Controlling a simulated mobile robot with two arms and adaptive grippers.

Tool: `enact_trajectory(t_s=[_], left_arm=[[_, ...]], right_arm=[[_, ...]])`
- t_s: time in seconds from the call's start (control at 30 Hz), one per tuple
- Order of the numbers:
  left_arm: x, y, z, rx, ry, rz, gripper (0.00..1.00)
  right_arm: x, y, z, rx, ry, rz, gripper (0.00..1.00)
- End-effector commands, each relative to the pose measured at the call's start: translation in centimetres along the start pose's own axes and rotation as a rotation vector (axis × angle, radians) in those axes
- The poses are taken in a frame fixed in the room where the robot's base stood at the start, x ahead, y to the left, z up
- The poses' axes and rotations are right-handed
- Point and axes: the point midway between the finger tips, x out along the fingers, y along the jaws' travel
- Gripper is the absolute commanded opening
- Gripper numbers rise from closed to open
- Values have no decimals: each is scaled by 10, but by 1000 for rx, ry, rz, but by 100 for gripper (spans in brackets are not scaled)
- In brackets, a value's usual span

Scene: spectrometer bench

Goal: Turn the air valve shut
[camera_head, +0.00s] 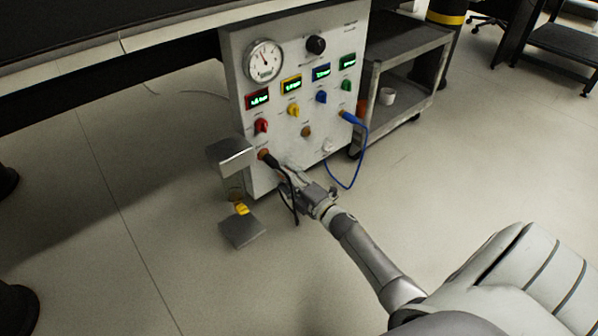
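A grey gas panel (330,125) carries a round gauge (263,61), a black knob (315,44) and a row of small lit displays. Below the displays are a red valve knob (261,126), a yellow one (293,110), a blue one (321,97) and a green one (346,85). The labels are too small to read, so I cannot tell which knob is the air valve. My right gripper (284,170) is low at the panel front, beside a black plug (268,158). Its fingers are too small to tell whether they grip anything. My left gripper is out of view.
A blue cable (362,150) loops from the panel's right side. A grey cart (410,105) stands at the right. The front floor is clear.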

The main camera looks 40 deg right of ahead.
Motion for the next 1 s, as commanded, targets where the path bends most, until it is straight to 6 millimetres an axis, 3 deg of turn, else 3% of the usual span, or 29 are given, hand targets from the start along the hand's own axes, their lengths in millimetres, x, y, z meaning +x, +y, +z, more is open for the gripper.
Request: enact_trajectory(t_s=[0.6,0.8,1.0], left_arm=[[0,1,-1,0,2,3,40],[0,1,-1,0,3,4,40],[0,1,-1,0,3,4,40]], right_arm=[[-97,-1,0,1,0,-3,52],[-114,-1,0,0,0,-2,52],[-117,-1,0,1,0,-1,52]])
